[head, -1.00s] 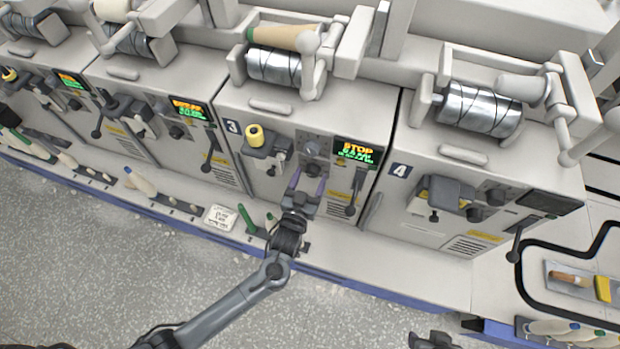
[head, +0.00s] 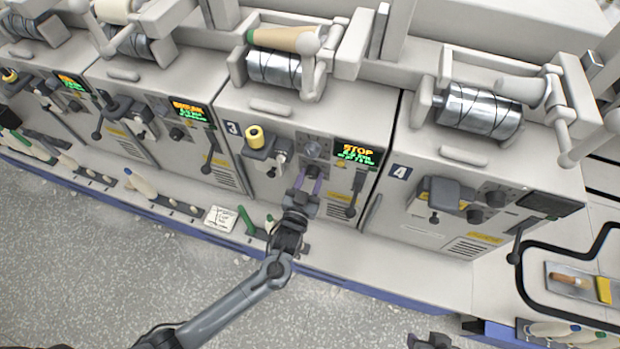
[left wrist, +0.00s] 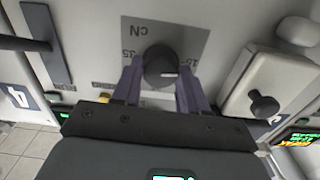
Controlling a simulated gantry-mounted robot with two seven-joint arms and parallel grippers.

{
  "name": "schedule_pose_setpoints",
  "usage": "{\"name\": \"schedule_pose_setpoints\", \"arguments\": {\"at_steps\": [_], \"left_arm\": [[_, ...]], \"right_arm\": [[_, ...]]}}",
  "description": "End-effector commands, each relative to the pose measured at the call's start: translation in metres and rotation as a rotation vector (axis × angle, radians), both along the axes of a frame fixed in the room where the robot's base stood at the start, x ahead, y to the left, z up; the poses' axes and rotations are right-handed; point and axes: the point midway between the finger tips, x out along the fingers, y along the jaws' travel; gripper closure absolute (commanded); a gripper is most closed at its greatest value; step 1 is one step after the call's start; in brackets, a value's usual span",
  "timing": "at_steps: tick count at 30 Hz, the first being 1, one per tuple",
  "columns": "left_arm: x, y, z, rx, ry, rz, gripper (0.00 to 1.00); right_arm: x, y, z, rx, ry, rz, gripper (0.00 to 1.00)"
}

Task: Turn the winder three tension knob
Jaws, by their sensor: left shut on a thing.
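Winder three (head: 293,107) stands in the middle of the head view, with the number 3 on its front and an orange STOP on its display (head: 357,151). Its dark round tension knob (head: 312,150) sits on a grey dial plate. In the left wrist view the knob (left wrist: 160,66) is between the two purple fingers, on a plate (left wrist: 192,38) marked cN. My left gripper (head: 311,170) is shut on the knob from the front. My right gripper (head: 432,341) shows only partly at the bottom edge; its fingers are unclear.
Winder four (head: 440,180) stands to the right. The grey floor in front is clear.

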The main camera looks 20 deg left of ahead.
Motion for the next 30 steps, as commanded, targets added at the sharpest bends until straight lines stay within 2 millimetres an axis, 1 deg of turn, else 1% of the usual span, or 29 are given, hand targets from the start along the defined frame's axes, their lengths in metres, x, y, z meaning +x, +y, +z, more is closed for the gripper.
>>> {"name": "schedule_pose_setpoints", "arguments": {"at_steps": [5,11,21,30], "left_arm": [[0.0,0.0,0.002,0.056,0.006,0.0,0.88],[0.0,0.0,0.004,0.185,0.015,0.0,0.88],[0.0,-0.001,0.004,0.499,0.035,-0.001,0.88],[0.0,-0.001,0.003,0.784,0.053,-0.001,0.88]], "right_arm": [[0.0,-0.001,0.009,-0.005,0.0,0.004,0.57],[0.0,-0.002,0.026,-0.009,0.0,0.005,0.57],[0.0,-0.002,0.058,-0.007,0.0,0.004,0.57],[0.0,0.0,0.08,0.0,0.0,0.0,0.57]]}}
